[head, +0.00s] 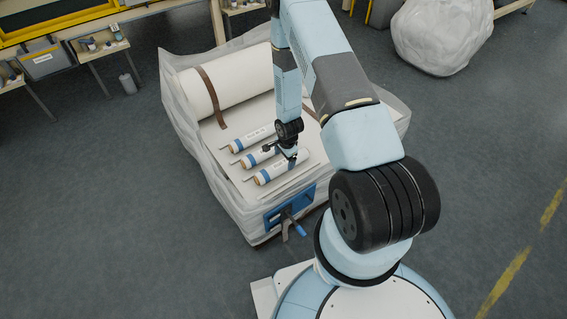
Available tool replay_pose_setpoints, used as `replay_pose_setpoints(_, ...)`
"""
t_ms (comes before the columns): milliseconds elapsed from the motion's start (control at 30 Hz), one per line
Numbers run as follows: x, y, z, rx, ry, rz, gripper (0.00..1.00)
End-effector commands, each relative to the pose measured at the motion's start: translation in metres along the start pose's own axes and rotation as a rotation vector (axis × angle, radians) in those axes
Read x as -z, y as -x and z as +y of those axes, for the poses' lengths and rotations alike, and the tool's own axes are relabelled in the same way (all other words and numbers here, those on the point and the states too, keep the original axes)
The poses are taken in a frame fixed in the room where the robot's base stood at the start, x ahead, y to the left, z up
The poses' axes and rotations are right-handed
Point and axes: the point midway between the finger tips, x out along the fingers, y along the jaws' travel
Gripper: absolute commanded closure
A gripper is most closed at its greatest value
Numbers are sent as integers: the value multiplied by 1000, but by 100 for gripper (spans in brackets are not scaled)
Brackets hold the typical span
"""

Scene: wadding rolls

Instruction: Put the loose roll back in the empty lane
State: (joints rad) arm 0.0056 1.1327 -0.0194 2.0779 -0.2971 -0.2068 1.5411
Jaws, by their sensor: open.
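Three small white rolls with blue bands and brown ends lie side by side on the pale top of a wrapped block (226,190): a far roll (250,138), a middle roll (252,159) and a near roll (272,175). My gripper (280,154) is open and points down over the middle and near rolls, hiding part of them. I cannot tell whether its fingers touch a roll. Which roll is loose, and where the empty lane lies, cannot be made out at this size; my arm covers the right part of the top.
A large white roll (237,84) with a brown strap lies along the back of the block. A blue fixture (290,208) with a handle sticks out at the front. Benches stand at the upper left, a white wrapped bundle (441,35) at the upper right. Floor is clear to the left.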

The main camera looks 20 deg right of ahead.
Motion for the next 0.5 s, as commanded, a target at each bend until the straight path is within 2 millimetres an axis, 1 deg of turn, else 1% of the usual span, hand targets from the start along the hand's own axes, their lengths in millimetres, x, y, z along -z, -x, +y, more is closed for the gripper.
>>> replay_pose_setpoints(33, 0, 9, -1, 2, 0, 0, 12)
replay_pose_setpoints(300, 0, 50, 0, 2, 1, 0, 12)
replay_pose_setpoints(500, 0, 71, -1, 2, 0, 0, 12)
